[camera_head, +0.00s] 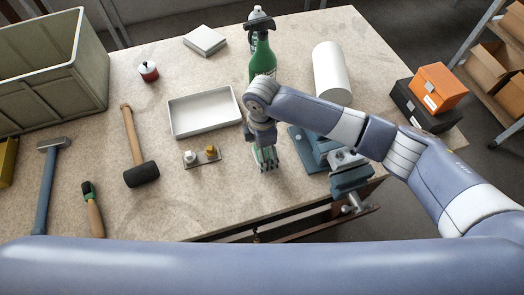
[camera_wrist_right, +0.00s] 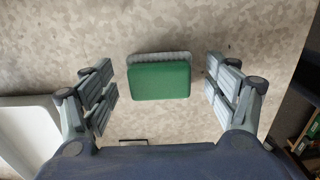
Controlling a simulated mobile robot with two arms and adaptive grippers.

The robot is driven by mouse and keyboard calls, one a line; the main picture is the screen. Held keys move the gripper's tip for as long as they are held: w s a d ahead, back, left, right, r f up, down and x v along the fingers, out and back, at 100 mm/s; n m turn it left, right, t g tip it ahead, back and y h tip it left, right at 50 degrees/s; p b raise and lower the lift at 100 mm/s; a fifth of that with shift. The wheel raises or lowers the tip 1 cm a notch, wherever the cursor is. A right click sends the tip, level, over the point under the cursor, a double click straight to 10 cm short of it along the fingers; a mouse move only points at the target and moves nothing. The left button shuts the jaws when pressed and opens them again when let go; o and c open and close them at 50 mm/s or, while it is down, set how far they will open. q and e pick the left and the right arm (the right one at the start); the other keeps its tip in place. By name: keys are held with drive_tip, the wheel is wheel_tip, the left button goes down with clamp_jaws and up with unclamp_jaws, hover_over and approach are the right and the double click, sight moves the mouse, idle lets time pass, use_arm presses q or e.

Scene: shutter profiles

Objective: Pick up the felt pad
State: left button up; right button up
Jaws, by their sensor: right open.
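The felt pad (camera_wrist_right: 160,82) lies on the speckled worktop in the right wrist view, a green rounded rectangle with a pale ribbed edge showing along its far side. My right gripper (camera_wrist_right: 162,92) is open, with one finger to the left of the pad and one to the right. There is a gap on both sides and neither finger touches it. In the head view my right gripper (camera_head: 267,160) points down near the table's front edge and mostly hides the pad. My left gripper is not in view.
A white tray (camera_head: 172,133) lies left of my right gripper, with a small plate of two fittings (camera_head: 196,163) below it. A blue vise (camera_head: 310,150) is close on the right. A green bottle (camera_head: 262,58) stands behind. A mallet (camera_head: 139,174) lies further left.

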drive_tip(key=shift+c, duration=0.2)
drive_tip(key=c, duration=1.1)
drive_tip(key=shift+a+r+b, duration=0.1)
drive_tip(key=shift+r+b, duration=0.25)
drive_tip(key=shift+r, duration=0.2)
drive_tip(key=shift+s+d+r+b, duration=0.15)
drive_tip(key=shift+r+b, duration=0.15)
drive_tip(key=shift+r, duration=0.25)
drive_tip(key=shift+s+d+r+b, duration=0.1)
drive_tip(key=shift+r+b, duration=0.15)
drive_tip(key=shift+r, duration=0.3)
drive_tip(key=s+d+b, duration=0.1)
drive_tip(key=s+d, duration=0.1)
drive_tip(key=s, duration=0.2)
drive_tip(key=s+d+r+b, duration=0.1)
drive_tip(key=s+d, duration=0.2)
drive_tip(key=s, duration=0.1)
drive_tip(key=s+d, duration=0.3)
drive_tip(key=s, duration=0.2)
drive_tip(key=shift+d+r+b, duration=0.1)
drive_tip(key=shift+r+b, duration=0.25)
drive_tip(key=shift+b, duration=0.05)
